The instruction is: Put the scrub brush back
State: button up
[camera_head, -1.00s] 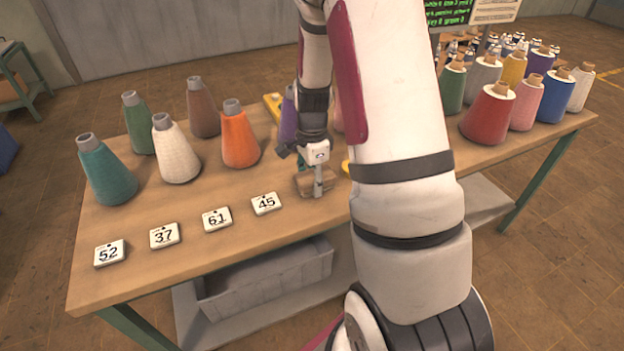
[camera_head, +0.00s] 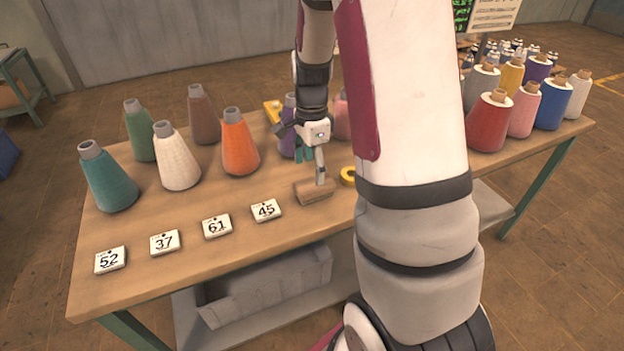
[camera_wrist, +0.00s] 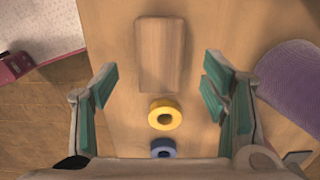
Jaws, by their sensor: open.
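The scrub brush appears to be the brown wooden block (camera_head: 314,192) lying on the table, right of the tag marked 45; I see no bristles. In the wrist view its plain wooden top (camera_wrist: 160,53) lies beyond the fingertips, roughly centred between them. My gripper (camera_head: 316,165) is above the block in the head view. Part of the table is hidden by my arm.
A yellow ring (camera_wrist: 165,115) and a blue ring (camera_wrist: 164,148) lie near the block. Number tags (camera_head: 217,226) line the front edge of the table (camera_head: 160,277). Yarn cones stand behind them, including orange (camera_head: 239,145); several more (camera_head: 492,122) stand at right. A grey bin (camera_head: 270,290) sits below.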

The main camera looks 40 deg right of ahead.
aim_at(311, 183)
jog(key=s+a+r+n+t, duration=0.1)
jog(key=s+a+r+n, duration=0.3)
jog(key=a+r, duration=0.3)
jog(key=s+a+r+n, duration=0.3)
jog(key=a+r+n, duration=0.15)
jog(key=r, duration=0.35)
jog(key=s+a+r+n+t, duration=0.1)
jog(key=s+a+n, duration=0.3)
jog(key=s+n, duration=0.2)
jog(key=s+a+r+n, duration=0.2)
jog(key=s+n, duration=0.4)
jog(key=s, duration=0.3)
jog(key=shift+s+a+r+n+t, duration=0.15)
jog(key=shift+s+a+n+t, duration=0.25)
jog(key=shift+a, duration=0.5)
jog(key=shift+w+r, duration=0.1)
notch_tip(311, 183, up, 6)
jog(key=t+p, duration=0.1)
jog(key=p, duration=0.4)
